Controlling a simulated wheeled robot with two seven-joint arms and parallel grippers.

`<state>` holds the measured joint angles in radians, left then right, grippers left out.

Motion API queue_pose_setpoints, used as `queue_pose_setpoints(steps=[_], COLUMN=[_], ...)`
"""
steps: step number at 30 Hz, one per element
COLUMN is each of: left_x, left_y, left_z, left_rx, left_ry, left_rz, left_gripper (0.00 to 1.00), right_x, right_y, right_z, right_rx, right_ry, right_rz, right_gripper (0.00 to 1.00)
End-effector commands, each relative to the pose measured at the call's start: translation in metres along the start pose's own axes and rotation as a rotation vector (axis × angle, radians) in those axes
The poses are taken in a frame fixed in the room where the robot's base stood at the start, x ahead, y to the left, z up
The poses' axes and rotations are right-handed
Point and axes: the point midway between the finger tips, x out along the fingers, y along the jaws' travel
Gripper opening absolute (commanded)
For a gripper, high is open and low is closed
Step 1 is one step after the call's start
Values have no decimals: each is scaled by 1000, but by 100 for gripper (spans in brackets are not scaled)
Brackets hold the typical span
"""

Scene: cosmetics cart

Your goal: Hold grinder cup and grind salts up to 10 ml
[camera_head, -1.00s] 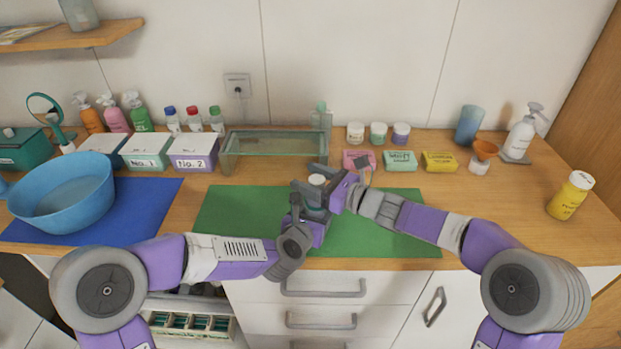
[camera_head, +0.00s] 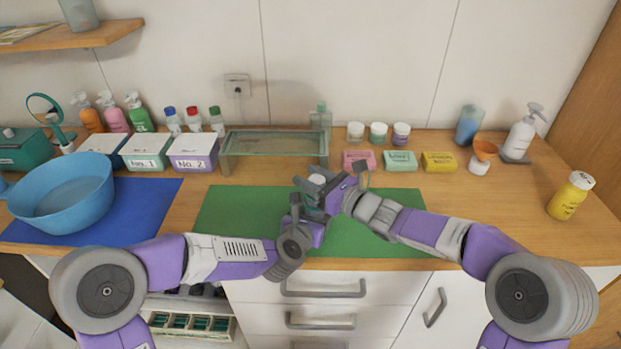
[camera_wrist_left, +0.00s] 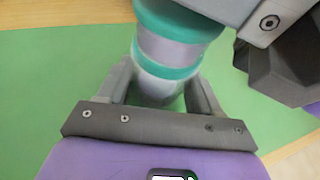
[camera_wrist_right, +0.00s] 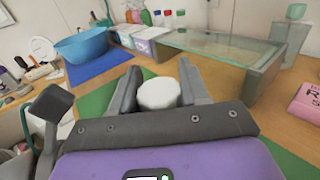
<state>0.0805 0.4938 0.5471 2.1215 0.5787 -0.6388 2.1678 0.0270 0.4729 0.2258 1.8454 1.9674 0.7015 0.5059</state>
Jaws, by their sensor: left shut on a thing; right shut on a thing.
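The grinder cup (camera_wrist_left: 172,50) is a pale cylinder with teal bands, seen in the left wrist view. My left gripper (camera_wrist_left: 160,88) is shut around its lower part, over the green mat (camera_head: 235,215). In the right wrist view the white round top of the grinder (camera_wrist_right: 158,93) sits between the fingers of my right gripper (camera_wrist_right: 160,82), which is shut on it. In the head view the white top (camera_head: 317,180) shows between both grippers, and the rest of the cup is mostly hidden. The salt level inside cannot be seen.
A glass-topped stand (camera_head: 275,145) is behind the mat. A blue basin (camera_head: 65,205) on a blue mat is at the left. Soap boxes (camera_head: 400,161), an orange funnel (camera_head: 485,149) and a yellow bottle (camera_head: 570,196) are at the right. The counter at right front is clear.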

Motion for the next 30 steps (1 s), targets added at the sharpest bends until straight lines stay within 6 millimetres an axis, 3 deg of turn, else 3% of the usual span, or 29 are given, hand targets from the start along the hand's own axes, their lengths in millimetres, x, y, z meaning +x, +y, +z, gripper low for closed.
queue_pose_setpoints(steps=[15,30], left_x=[0,0], left_y=[-1,-2], left_z=[0,0], left_rx=[0,2], left_ry=[1,0], left_rz=[-3,-4], left_gripper=[29,29], right_x=[1,-1], right_y=[-1,-5], right_z=[1,0], right_rx=[-1,-1], right_ry=[1,4], right_rz=[-279,-395], right_gripper=[15,15])
